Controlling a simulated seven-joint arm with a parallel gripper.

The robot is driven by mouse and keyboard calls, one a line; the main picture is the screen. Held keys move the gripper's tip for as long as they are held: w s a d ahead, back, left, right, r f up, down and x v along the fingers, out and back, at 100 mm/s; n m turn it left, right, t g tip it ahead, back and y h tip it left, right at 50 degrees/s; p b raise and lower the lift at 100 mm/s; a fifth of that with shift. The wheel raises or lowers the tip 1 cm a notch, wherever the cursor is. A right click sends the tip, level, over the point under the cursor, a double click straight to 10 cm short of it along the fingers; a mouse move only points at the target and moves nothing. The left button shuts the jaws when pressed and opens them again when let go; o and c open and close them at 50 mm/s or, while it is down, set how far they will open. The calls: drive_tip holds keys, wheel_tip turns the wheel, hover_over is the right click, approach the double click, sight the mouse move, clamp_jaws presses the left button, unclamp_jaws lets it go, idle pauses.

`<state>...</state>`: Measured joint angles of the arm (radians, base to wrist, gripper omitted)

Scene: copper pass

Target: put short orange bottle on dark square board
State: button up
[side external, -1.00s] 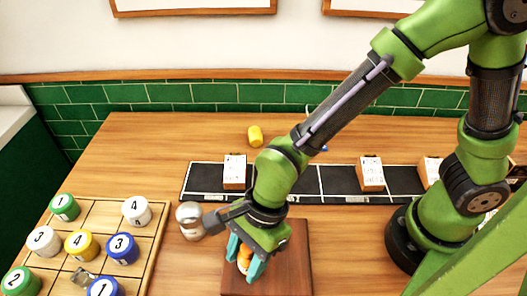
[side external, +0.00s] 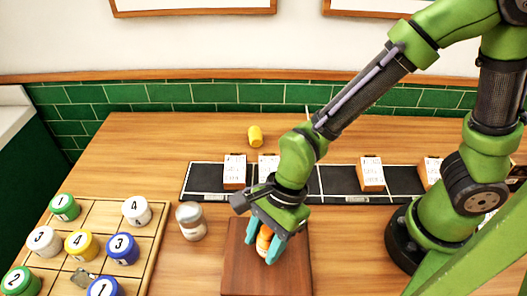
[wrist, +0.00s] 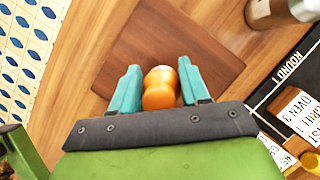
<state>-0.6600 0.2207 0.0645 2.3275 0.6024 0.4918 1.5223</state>
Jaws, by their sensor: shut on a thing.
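The short orange bottle (side external: 264,240) is between the teal fingers of my gripper (side external: 266,244), which is shut on it. The dark square board (side external: 262,280) is a brown wooden square lying on the table below my gripper. In the wrist view the board (wrist: 205,55) spreads beneath and beyond the bottle. The bottle is over the board; I cannot tell whether its base touches it.
A wooden grid (side external: 150,225) with numbered round jars is further left. A black strip (side external: 335,180) with white-topped blocks runs behind. A yellow cylinder (side external: 255,136) lies at the back.

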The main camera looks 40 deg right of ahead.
drive_tip(key=shift+f, duration=0.65)
drive_tip(key=shift+f, duration=0.2)
drive_tip(key=o, duration=1.1)
drive_tip(key=shift+r, duration=0.2)
